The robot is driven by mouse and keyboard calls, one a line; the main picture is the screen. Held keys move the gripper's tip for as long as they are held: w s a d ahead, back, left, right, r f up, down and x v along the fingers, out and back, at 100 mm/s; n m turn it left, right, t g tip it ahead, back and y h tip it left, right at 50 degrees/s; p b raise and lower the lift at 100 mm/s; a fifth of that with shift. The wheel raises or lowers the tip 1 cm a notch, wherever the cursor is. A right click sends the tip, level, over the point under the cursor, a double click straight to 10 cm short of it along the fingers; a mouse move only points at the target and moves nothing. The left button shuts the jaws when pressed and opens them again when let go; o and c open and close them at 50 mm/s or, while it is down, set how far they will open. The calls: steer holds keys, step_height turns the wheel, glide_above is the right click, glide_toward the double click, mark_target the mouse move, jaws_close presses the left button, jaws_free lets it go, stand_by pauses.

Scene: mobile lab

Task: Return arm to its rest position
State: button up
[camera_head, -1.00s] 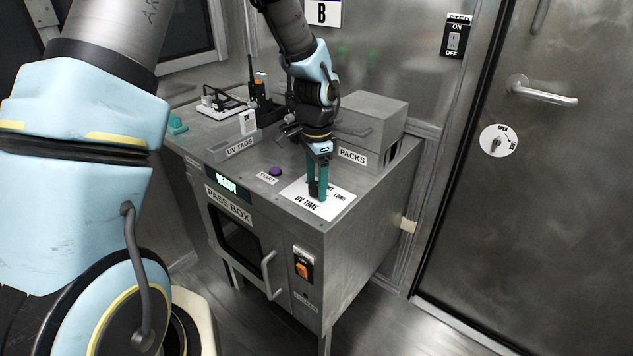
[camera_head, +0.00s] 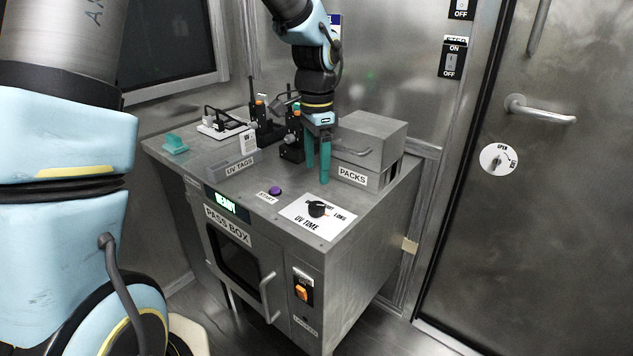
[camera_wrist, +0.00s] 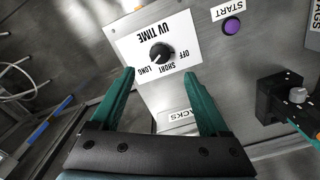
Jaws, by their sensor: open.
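My gripper (camera_head: 318,176) is open and empty, its two teal fingers pointing down above the top of the pass box (camera_head: 237,240). In the wrist view its fingers (camera_wrist: 165,90) are spread apart, with the black UV time knob (camera_wrist: 161,53) beyond and between them, not touched. The knob also shows in the head view (camera_head: 317,208), on a white UV TIME plate (camera_head: 305,228) with short and long marks. My gripper is above and behind the knob. In the wrist view the knob's pointer looks turned toward the SHORT and LONG side.
A PACKS box (camera_head: 368,148) stands close right of my gripper. A UV TAGS holder (camera_head: 232,165), black devices (camera_head: 265,125) and a teal item (camera_head: 175,144) stand at the left and back. A purple START button (camera_head: 275,191) is near the front. A metal door (camera_head: 545,220) is at right.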

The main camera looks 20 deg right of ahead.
steer(key=shift+r, duration=0.35)
steer(key=shift+a, duration=0.1)
steer(key=s+a+n, duration=0.2)
steer(key=a+n, duration=0.6)
steer(key=a, duration=0.7)
steer(key=s+a+f+n+t, duration=0.1)
steer(key=s+a+n, duration=0.1)
steer(key=a+n, duration=0.6)
steer(key=a, duration=0.7)
steer(key=shift+f+n+t, duration=0.2)
steer(key=shift+n+t, duration=0.1)
stand_by(1.2)
